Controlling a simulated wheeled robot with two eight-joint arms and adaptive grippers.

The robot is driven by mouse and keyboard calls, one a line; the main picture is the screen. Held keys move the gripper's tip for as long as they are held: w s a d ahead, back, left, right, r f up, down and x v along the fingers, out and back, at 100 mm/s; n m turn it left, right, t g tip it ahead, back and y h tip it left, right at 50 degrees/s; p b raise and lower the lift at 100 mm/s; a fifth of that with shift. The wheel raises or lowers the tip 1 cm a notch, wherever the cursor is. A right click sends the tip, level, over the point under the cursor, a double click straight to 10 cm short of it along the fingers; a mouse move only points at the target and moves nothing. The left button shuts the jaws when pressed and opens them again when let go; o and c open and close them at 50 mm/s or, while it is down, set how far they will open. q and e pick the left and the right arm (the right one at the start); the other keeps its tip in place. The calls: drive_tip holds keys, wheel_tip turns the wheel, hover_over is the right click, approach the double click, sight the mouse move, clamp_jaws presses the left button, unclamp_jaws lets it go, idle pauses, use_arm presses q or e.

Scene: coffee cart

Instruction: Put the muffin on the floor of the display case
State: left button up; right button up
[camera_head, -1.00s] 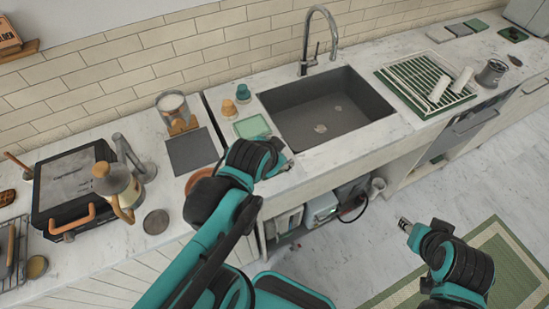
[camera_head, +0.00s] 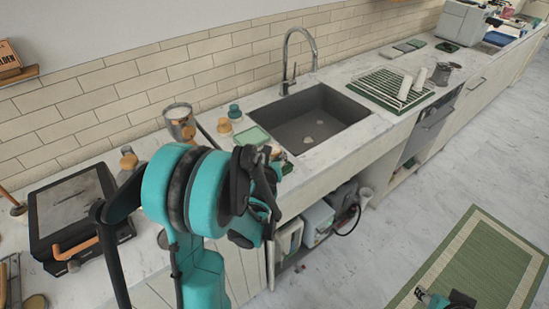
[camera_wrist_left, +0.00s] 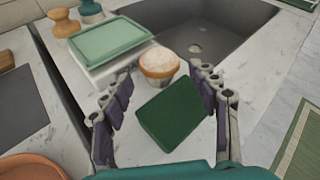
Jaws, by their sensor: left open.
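The muffin (camera_wrist_left: 158,66), pale-topped in an orange-brown cup, stands upright on the counter in the left wrist view, just beyond the fingertips. My left gripper (camera_wrist_left: 163,76) is open, its fingers spread to either side in front of the muffin, and nothing is gripped. A dark green block (camera_wrist_left: 172,114) lies between the fingers, nearer the palm. In the head view my left arm hides most of this spot. My right gripper (camera_head: 428,298) is only partly in view at the bottom edge, far from the counter. I cannot make out the display case.
A light green-lidded container (camera_wrist_left: 110,42) stands close behind the muffin, with the sink (camera_wrist_left: 205,30) beyond. A terracotta dish (camera_wrist_left: 32,167) is at lower left. A dish rack (camera_head: 390,88) stands right of the sink. A black grill (camera_head: 75,215) is on the left counter.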

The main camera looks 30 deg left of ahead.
sight(272, 155)
use_arm(q)
drive_tip(key=b+x, duration=0.1)
drive_tip(key=x, duration=0.2)
drive_tip(key=f+b+x, duration=0.1)
drive_tip(key=x, duration=0.2)
drive_tip(key=shift+s+f, duration=0.1)
drive_tip(key=shift+s, duration=0.05)
drive_tip(key=c, duration=1)
